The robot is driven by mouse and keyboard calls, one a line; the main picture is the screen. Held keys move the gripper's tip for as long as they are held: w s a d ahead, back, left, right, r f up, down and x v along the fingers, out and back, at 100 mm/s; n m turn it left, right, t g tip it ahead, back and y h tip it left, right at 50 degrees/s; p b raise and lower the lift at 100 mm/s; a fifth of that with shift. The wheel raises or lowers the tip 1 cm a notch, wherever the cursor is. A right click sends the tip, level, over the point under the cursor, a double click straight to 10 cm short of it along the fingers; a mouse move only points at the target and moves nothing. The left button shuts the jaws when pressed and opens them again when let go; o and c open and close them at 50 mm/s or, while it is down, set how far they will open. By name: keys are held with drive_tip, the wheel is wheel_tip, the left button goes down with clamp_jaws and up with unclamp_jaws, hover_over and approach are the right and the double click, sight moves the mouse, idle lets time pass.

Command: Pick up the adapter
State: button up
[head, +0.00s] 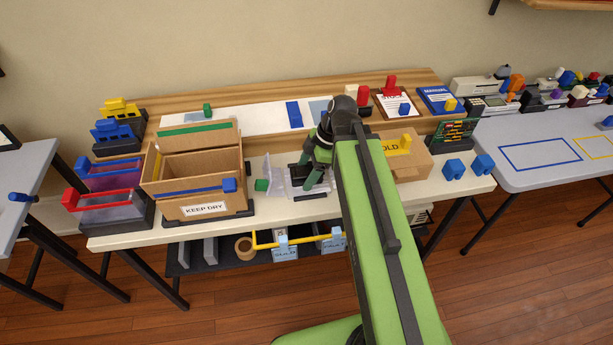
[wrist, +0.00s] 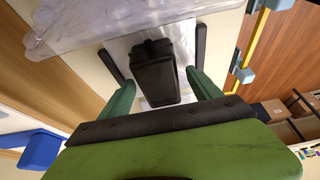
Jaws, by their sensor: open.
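A black block-shaped thing, which looks like the adapter (wrist: 155,72), lies on a pale surface in the wrist view. My gripper (wrist: 162,86) is open. Its green fingers stand apart on the left and right of the block, with a gap on each side. In the head view my gripper (head: 314,180) points down over a clear open case on the table. The adapter is mostly hidden there by the gripper and cannot be made out surely.
The clear case (head: 279,171) is close to my gripper. A cardboard box marked KEEP DRY (head: 197,210) stands to the left. Another cardboard box (head: 412,168) stands to the right. Two blue pieces (head: 454,169) sit near the table's right end. A yellow rail (head: 265,244) runs below the front edge.

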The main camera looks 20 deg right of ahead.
drive_tip(key=shift+f, duration=0.3)
clamp_jaws()
idle(0.6)
